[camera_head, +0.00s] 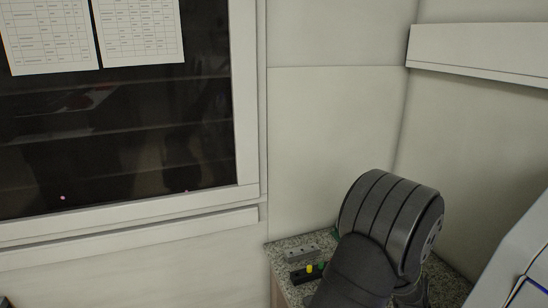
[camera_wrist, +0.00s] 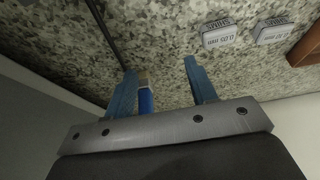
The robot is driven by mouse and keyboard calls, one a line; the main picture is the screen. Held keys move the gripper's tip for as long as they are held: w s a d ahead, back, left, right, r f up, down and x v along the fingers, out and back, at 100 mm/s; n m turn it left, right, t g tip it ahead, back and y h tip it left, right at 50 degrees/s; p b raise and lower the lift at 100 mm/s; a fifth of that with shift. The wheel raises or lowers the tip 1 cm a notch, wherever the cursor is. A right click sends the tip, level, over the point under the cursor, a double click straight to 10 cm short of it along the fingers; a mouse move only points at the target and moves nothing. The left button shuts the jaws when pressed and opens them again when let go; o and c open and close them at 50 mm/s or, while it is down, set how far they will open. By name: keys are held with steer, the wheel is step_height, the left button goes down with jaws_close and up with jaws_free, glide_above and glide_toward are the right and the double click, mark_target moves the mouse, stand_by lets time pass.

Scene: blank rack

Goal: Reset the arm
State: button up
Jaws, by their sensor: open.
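My gripper (camera_wrist: 160,66) shows in the wrist view with its two blue fingers apart, above a speckled granite counter (camera_wrist: 165,30). A small blue cylinder with a yellowish end (camera_wrist: 146,97) shows between the fingers, close beside the left one; I cannot tell whether it touches that finger. In the head view my dark arm is at the lower right, over the counter corner (camera_head: 283,245), and the gripper itself is hidden there.
Two small labelled grey blocks (camera_wrist: 220,37) (camera_wrist: 272,32) lie on the counter, near a brown edge (camera_wrist: 308,48). In the head view, a black block with yellow and green knobs (camera_head: 303,275) sits left of my arm. A dark glass window (camera_head: 120,130) fills the left; pale walls stand behind.

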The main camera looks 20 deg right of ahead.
steer(key=shift+f, duration=0.95)
steer(key=shift+r, duration=0.15)
step_height(320, 180, up, 9)
steer(key=w+d+r+n+t, duration=0.1)
steer(key=w+n, duration=0.1)
steer(key=w, duration=0.9)
steer(key=shift+r+n, duration=0.3)
steer(key=shift+r, duration=0.05)
steer(key=shift+s, duration=0.1)
